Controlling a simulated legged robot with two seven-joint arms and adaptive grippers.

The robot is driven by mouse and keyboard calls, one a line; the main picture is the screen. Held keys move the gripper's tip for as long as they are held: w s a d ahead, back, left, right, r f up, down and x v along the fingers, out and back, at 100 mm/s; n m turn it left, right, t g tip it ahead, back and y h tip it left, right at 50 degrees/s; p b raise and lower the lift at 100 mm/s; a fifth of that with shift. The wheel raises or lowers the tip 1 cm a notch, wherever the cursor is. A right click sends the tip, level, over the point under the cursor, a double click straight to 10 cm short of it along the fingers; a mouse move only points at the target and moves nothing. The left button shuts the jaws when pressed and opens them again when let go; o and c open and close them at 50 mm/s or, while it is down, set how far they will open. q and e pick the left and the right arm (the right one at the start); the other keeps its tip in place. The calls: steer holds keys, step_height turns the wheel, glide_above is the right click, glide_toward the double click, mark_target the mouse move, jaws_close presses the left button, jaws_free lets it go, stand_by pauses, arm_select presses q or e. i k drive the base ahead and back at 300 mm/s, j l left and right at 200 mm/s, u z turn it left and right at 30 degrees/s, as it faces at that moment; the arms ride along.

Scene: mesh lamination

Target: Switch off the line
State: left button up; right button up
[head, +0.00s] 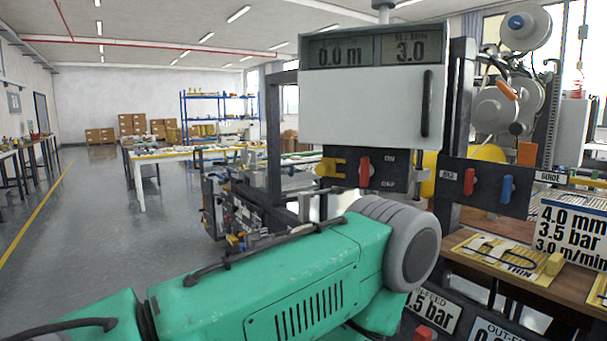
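The line's machine carries a white control box (375,105) with a black handle (427,103) and a display (375,50) reading 0.0 m and 3.0. Below it, a dark panel holds a red knob (364,171), upright, beside labels that seem to read ON and OFF. A yellow part (331,168) sits just left of this knob. My green left arm crosses the lower front of the picture, its grey joint below the red knob. Neither gripper shows, so I cannot see whether they hold anything.
Another dark panel has a red knob (469,182) and a blue knob (507,189). A wooden table (483,269) at right bears a yellow sheet (505,258) and a sign (570,230) reading 4.0 mm, 3.5 bar, 3.0 m/min. Open floor (100,220) lies at left.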

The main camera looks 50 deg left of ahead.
mark_target(366, 169)
steer(key=u, duration=1.3)
